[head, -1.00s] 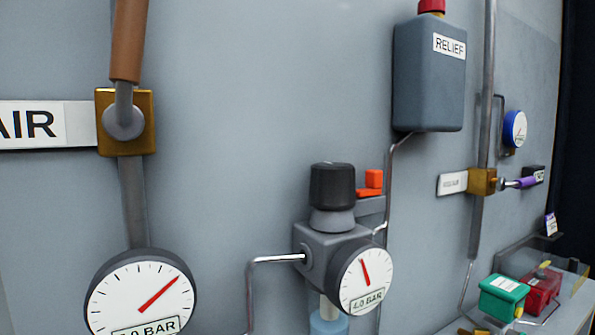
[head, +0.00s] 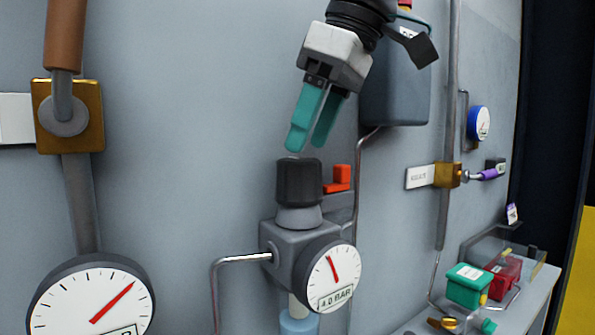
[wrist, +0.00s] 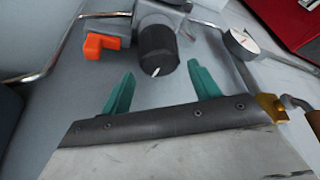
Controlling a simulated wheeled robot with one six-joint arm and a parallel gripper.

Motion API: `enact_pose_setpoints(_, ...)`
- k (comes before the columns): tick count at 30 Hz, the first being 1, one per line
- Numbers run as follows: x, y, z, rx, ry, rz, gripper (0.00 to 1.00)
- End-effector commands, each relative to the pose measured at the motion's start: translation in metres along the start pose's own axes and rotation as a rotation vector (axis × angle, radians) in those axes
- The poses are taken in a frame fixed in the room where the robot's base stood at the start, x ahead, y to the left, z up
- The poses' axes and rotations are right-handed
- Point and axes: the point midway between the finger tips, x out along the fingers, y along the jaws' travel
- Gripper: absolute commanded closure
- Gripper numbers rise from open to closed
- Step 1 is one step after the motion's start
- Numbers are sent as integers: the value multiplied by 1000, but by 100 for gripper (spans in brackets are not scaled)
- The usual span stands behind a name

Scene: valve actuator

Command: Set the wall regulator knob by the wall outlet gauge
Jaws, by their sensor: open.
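The black regulator knob (head: 299,181) stands upright on the grey regulator body (head: 287,243) on the wall. The outlet gauge (head: 330,277), marked 4.0 BAR, sits on the front of that body; its red needle points up and slightly left. My gripper (head: 307,148) has teal fingers and is open and empty just above the knob, apart from it. In the wrist view the knob (wrist: 157,48) with a white mark lies beyond and between the two spread fingertips (wrist: 163,72).
An orange-red tab (head: 338,178) is right behind the knob. A larger gauge (head: 95,300) and brass valve (head: 68,116) are at left. The grey relief box (head: 395,95) is behind my gripper. Green (head: 468,285) and red boxes stand on the lower right shelf.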

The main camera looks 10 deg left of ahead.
Motion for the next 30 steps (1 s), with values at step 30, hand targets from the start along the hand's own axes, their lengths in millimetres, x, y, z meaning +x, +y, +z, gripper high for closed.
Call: enact_pose_setpoints(30,61,1,1,7,0,4,70)
